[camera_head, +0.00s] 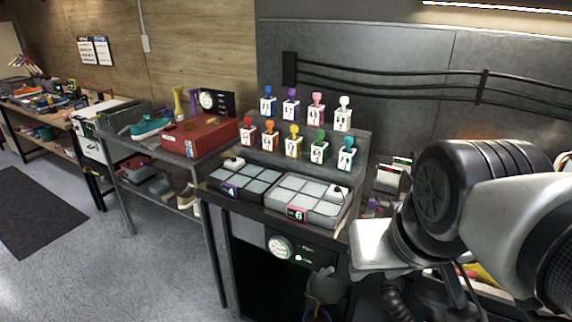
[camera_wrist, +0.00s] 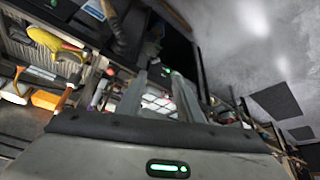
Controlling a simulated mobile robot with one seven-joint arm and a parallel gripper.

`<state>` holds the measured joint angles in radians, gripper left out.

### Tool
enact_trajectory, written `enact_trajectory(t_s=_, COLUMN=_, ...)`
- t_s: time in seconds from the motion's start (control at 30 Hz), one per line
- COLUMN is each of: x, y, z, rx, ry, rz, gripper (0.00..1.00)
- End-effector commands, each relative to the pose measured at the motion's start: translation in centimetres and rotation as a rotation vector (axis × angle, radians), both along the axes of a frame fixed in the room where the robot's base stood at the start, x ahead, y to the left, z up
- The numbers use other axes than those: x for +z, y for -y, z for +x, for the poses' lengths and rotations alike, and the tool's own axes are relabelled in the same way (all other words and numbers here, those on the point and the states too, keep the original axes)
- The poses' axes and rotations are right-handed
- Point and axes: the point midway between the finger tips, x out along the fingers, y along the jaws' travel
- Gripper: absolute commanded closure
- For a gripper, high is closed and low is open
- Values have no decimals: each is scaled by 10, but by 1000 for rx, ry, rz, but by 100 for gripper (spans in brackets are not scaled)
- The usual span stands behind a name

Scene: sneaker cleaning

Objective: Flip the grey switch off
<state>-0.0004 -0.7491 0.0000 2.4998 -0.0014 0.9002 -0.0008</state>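Two rows of small white blocks with coloured tops stand on a stepped dark rack in the head view. The palest one, white to light grey, stands at the right end of the back row; it may be the grey switch (camera_head: 343,113). Its on or off position is too small to tell. My gripper (camera_wrist: 162,80) shows two pale fingers with a gap between them in the wrist view, and no object is visibly held. In the head view my arm is at the right, in front of the rack and apart from it; the fingertips cannot be made out there.
Two trays with grey compartments (camera_head: 318,209) lie in front of the rack. A red box (camera_head: 200,135) stands on the bench to the left. Black cables (camera_head: 400,85) run along the wall behind. Open floor (camera_head: 150,265) lies at the lower left.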

Motion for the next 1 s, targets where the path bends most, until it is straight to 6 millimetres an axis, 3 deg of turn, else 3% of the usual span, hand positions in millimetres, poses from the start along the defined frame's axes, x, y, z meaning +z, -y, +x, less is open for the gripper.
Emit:
enact_trajectory(t_s=0.03, x=-3, y=1, z=0, rx=7, ry=-9, rz=-7, gripper=76)
enact_trajectory(t_s=0.2, x=-38, y=12, z=2, rx=105, ry=-120, rz=-118, gripper=100)
enact_trajectory(t_s=0.4, x=-108, y=46, z=7, rx=386, ry=-394, rz=-402, gripper=100)
enact_trajectory(t_s=0.57, x=-154, y=75, z=19, rx=658, ry=-628, rz=-651, gripper=100)
enact_trajectory(t_s=0.8, x=-211, y=107, z=56, rx=1093, ry=-976, rz=-1026, gripper=100)
enact_trajectory(t_s=1.0, x=-257, y=110, z=105, rx=1465, ry=-1262, rz=-1346, gripper=100)
